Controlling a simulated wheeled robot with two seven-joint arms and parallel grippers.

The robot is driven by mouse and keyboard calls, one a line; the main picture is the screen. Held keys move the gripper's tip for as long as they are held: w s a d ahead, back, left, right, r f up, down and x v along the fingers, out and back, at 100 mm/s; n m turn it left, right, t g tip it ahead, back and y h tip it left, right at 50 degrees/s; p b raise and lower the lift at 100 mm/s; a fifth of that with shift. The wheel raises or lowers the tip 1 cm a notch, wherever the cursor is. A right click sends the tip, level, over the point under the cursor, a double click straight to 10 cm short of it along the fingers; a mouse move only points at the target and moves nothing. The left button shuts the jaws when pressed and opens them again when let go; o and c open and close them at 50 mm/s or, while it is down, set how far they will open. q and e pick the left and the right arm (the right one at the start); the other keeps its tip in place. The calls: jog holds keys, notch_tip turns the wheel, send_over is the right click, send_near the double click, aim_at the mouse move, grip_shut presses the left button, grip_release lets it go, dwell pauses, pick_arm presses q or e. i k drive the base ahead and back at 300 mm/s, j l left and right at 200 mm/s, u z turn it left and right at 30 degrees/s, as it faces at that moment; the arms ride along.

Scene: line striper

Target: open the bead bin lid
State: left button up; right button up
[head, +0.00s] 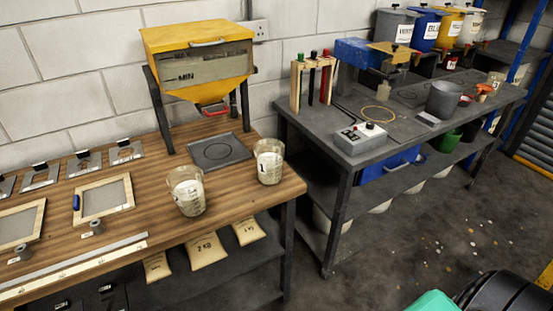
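The bead bin (205,68) is a yellow hopper on a dark stand at the back of the wooden bench, against the wall. Its yellow lid (190,33) lies flat over the top and looks closed. A pale bar handle (208,43) sits along the lid's front edge. A grey window marked MIN is on the bin's front, and a red handle (216,109) is below the funnel. Neither of my grippers shows in the head view, so I cannot see how they stand.
Two beakers (186,190) (269,161) of pale material and a dark tray (214,151) stand in front of the bin. Framed screens (103,198) lie to the left. A grey bench (415,135) with tools and paint buckets is to the right. Open floor (400,235) lies below it.

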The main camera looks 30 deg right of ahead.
aim_at(212, 32)
jog(key=i+j+z, duration=0.15)
jog(key=z, duration=0.25)
jog(key=i+j+z, duration=0.35)
jog(key=j+z, duration=0.2)
jog(key=z, duration=0.2)
